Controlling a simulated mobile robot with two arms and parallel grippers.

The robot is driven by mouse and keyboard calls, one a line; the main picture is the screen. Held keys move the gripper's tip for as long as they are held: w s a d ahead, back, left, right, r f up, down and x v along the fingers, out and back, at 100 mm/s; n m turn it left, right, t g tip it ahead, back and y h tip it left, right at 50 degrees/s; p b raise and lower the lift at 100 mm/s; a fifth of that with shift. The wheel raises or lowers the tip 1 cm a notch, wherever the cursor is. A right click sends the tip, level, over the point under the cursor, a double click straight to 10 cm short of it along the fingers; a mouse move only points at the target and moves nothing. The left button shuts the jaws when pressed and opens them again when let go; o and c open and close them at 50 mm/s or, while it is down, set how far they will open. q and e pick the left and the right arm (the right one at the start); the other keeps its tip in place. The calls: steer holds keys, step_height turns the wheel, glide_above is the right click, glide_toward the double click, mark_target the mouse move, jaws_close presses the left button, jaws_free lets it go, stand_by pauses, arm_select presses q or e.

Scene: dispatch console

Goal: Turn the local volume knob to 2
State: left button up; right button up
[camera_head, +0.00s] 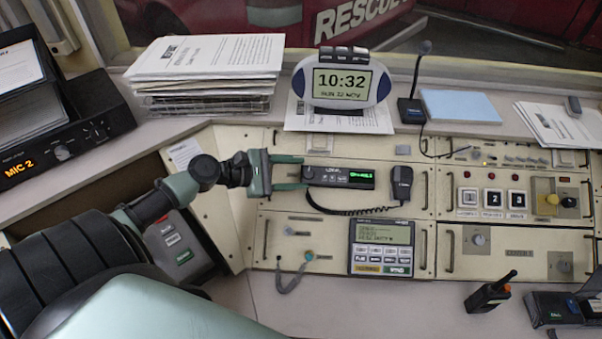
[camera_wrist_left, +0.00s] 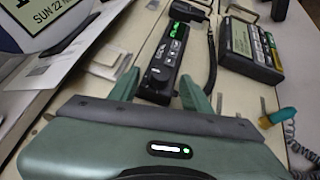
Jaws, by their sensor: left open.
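The black radio unit labelled LOCAL (camera_head: 345,177) is set in the console's upper panel and has a green lit display. It also shows in the wrist view (camera_wrist_left: 176,48). Its dark round volume knob (camera_wrist_left: 158,77) is at the near end of its face in that view, at the radio's left end in the head view. My left gripper (camera_head: 303,173) is open, its two green fingers pointing right at the radio's left end. In the wrist view the fingers (camera_wrist_left: 158,82) stand on either side of the knob end, apart from each other. The knob's number setting is too small to read.
A handset (camera_head: 402,183) with a coiled cord hangs right of the radio. A keypad unit (camera_head: 381,247) and a short teal-ended cable (camera_head: 290,283) are below. A clock (camera_head: 341,82) and stacked papers (camera_head: 206,62) stand on the ledge above. Metal handles edge the panels.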

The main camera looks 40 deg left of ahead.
arm_select(q)
steer(key=v, duration=0.6)
steer(key=shift+b, duration=0.35)
